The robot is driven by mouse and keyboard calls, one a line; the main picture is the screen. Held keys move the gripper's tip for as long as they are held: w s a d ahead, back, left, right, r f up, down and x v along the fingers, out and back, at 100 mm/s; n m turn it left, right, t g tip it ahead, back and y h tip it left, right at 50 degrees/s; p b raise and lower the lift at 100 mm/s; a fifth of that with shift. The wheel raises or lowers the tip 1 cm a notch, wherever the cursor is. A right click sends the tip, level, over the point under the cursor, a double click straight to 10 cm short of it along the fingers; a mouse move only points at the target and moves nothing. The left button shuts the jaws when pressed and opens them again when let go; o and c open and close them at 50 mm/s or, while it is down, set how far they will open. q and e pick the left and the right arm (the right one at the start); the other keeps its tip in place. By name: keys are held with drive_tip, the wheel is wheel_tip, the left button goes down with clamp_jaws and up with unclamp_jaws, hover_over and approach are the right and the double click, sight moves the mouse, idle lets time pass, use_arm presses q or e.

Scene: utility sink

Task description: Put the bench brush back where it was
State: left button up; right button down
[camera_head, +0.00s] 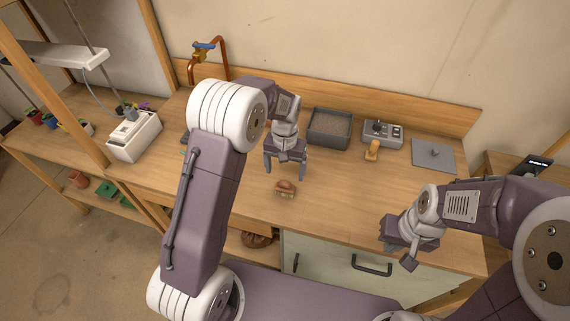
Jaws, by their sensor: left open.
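A small brown object with a reddish top, seemingly the bench brush (286,188), lies on the wooden counter (330,205) near the middle. My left gripper (285,172) is open, pointing down just behind and above it, with its fingers apart and nothing between them. The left arm hides part of the counter and the sink area on the left. My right gripper (399,256) hangs over the front right of the counter, away from the brush. Its finger gap is not clear.
A grey plate (433,155) lies at the right. A white box (134,136) stands left. The counter between the brush and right gripper is clear.

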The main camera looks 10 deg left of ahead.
sight(285, 182)
use_arm(q)
wheel_tip(285, 182, up, 5)
drive_tip(key=s+a+f, duration=0.1)
drive_tip(key=s+a, duration=0.1)
drive_tip(key=s, duration=0.7)
drive_tip(key=s+a+f+t, duration=0.1)
drive_tip(key=s+a, duration=0.1)
drive_tip(key=s, duration=0.6)
drive_tip(key=shift+s+a+f+n, duration=0.2)
drive_tip(key=shift+s+f+n, duration=0.1)
drive_tip(key=shift+s+f, duration=0.1)
